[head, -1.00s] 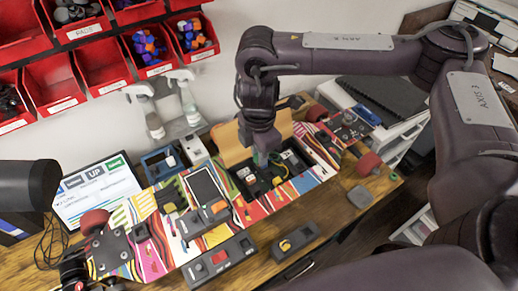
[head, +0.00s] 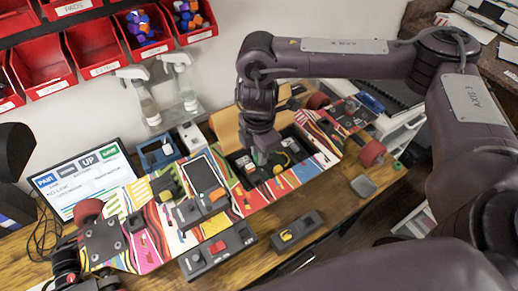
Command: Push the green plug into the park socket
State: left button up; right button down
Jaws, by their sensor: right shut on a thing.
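My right gripper (head: 262,153) points down over the open bay (head: 237,158) in the striped board. It is shut on a small grey-green piece that looks like the green plug; the fingers hide most of it. A yellow plug and dark cables (head: 281,160) lie in the bay just right of the fingertips. I cannot pick out the park socket for sure. A grey block (head: 313,221) with a yellow part stands in front of the board, beside a grey block with a red part (head: 218,247). My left gripper (head: 70,275) shows only partly at the lower left; its jaws are unclear.
The striped board (head: 135,200) spans the wooden table (head: 345,203). A tan lid (head: 226,128) stands open behind the bay. A screen (head: 85,185) stands at the left. Two spray bottles (head: 186,95) and red bins (head: 95,45) are behind. Bare table lies at the front right.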

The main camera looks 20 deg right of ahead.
jog(key=shift+f+b, duration=2.15)
jog(key=shift+f, duration=1.85)
jog(key=shift+f+b, duration=0.45)
jog(key=shift+f, duration=0.2)
jog(key=shift+p, duration=0.3)
jog(key=shift+f, duration=0.4)
jog(key=shift+f, duration=0.15)
jog(key=shift+f, duration=0.5)
dwell(0.3)
